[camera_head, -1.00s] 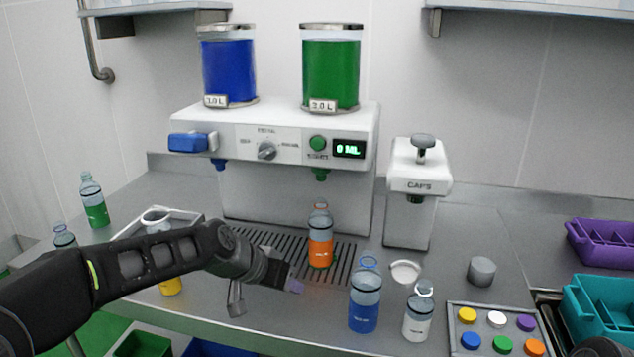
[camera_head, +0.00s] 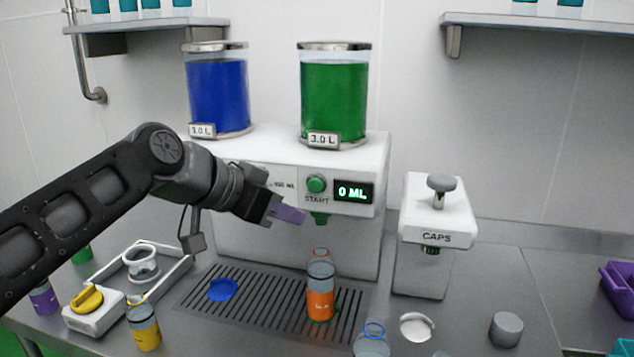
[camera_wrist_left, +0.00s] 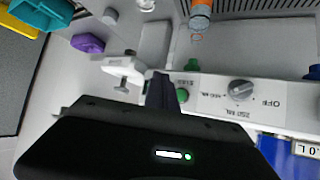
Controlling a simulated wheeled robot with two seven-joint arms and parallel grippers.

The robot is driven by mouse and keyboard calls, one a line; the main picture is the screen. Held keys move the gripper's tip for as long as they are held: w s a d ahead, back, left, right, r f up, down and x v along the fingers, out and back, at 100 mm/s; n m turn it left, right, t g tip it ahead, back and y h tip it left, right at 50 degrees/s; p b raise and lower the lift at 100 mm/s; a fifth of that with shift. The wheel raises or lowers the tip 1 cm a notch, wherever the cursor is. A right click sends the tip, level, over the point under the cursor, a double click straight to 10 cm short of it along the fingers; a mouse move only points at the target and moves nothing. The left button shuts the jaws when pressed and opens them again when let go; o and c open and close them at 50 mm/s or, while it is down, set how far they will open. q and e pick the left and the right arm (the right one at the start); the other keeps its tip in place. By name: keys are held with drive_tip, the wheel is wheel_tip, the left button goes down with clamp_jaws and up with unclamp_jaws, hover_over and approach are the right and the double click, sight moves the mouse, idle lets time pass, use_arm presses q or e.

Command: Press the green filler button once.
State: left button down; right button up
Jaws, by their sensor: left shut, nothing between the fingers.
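The green filler button (camera_head: 317,183), marked START, is on the white filler machine's front panel, left of a display (camera_head: 354,192) reading 0 ML. In the left wrist view the button (camera_wrist_left: 182,95) shows beside my fingers. My left gripper (camera_head: 289,214) is shut and empty, with its purple-grey fingertips just below and left of the button, apart from it in the picture. The gripper hides the panel's left part in the head view. An orange bottle (camera_head: 320,299) stands upright on the drip tray (camera_head: 270,318) below the green nozzle (camera_head: 320,218). My right gripper is out of view.
A green tank (camera_head: 334,103) and a blue tank (camera_head: 218,97) stand on the machine. The caps dispenser (camera_head: 437,236) is to the right. A blue disc (camera_head: 223,290) lies on the drip tray. A yellow bottle (camera_head: 145,327) stands in front, left of the tray.

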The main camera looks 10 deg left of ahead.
sight(315, 185)
use_arm(q)
drive_tip(key=shift+w, duration=0.1)
drive_tip(key=w+p, duration=0.5)
drive_tip(key=w, duration=0.3)
drive_tip(key=shift+w+d, duration=0.3)
drive_tip(key=shift+w, duration=0.05)
drive_tip(key=shift+f, duration=0.1)
idle(1.9)
drive_tip(key=shift+w, duration=0.4)
